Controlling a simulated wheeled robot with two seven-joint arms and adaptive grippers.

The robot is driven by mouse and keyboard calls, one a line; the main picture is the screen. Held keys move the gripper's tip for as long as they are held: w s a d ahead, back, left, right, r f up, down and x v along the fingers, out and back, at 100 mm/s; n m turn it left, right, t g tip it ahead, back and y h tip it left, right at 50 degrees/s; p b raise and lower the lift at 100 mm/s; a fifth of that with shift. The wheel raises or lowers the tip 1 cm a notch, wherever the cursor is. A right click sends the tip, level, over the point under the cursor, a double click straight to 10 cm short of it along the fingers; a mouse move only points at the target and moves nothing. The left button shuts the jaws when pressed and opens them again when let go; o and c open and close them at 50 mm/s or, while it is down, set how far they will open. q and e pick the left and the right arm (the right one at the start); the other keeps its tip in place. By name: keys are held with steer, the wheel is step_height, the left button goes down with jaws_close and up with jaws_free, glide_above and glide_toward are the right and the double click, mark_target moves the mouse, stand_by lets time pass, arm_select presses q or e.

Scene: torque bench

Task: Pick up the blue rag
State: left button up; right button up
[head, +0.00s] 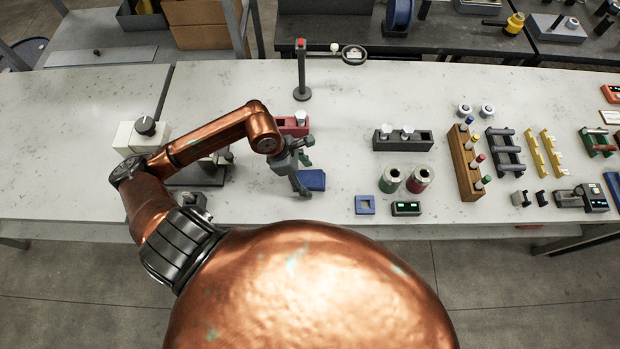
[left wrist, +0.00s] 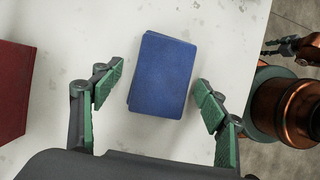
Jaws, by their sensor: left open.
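The blue rag (head: 313,181) is a flat, folded rectangle lying on the pale bench top, just right of my left gripper in the head view. In the left wrist view the rag (left wrist: 162,75) lies between and a little beyond the two green-padded fingertips. My left gripper (head: 297,168) is open and empty, over the bench close to the rag. In the left wrist view the left gripper (left wrist: 154,92) has its fingers apart, with bench visible on both sides of the rag. My right gripper does not show clearly in the head view.
A red block (head: 294,125) stands behind the gripper and shows at the left edge of the wrist view (left wrist: 14,90). A small blue square frame (head: 365,205), a dark box with green display (head: 406,208) and two cans (head: 391,180) stand to the right. Bench between is clear.

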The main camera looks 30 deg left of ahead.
mark_target(310, 176)
arm_select(q)
steer(key=shift+c, duration=0.5)
steer(key=c, duration=1)
steer(key=shift+r, duration=0.1)
steer(key=shift+r, duration=0.2)
steer(key=v, duration=0.3)
steer(key=shift+w+d+r, duration=0.15)
steer(key=shift+w, duration=0.15)
steer(key=shift+s+a+r, duration=0.5)
steer(key=shift+a+r, duration=1.05)
steer(key=shift+a, duration=0.6)
steer(key=shift+s+a+r, duration=0.5)
steer(key=shift+a+r, duration=1.05)
steer(key=shift+a, duration=0.65)
steer(key=shift+s+a+r, duration=0.5)
steer(key=shift+a+r, duration=1.05)
steer(key=shift+a, duration=0.6)
